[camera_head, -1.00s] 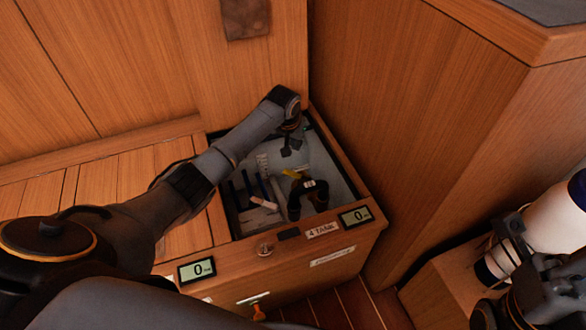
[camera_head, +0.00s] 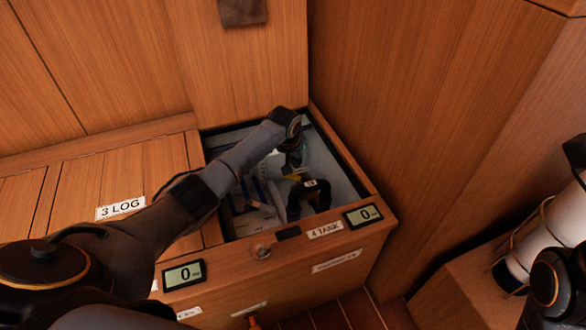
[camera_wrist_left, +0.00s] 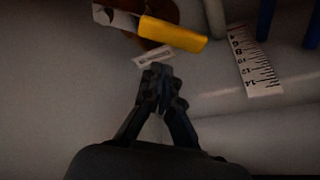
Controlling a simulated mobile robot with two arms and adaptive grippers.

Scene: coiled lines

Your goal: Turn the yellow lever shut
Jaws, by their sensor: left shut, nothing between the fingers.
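The yellow lever (camera_head: 295,176) is inside the open locker, behind a black bent pipe (camera_head: 309,194). In the left wrist view the lever (camera_wrist_left: 172,34) lies slightly slanted across the top, joined at its left to a brown, partly cut-off fitting. My left gripper (camera_head: 297,166) reaches down into the locker close to the lever; its fingers are hard to make out there. In the left wrist view the left gripper (camera_wrist_left: 160,76) is shut and empty, its tips just below the lever, with a gap showing between. My right gripper is not visible; only part of that arm shows.
A ruler strip (camera_wrist_left: 252,62) and blue posts (camera_wrist_left: 266,18) stand right of the lever. A small label (camera_wrist_left: 154,56) lies beside it. A white cylinder (camera_head: 545,235) stands at the far right.

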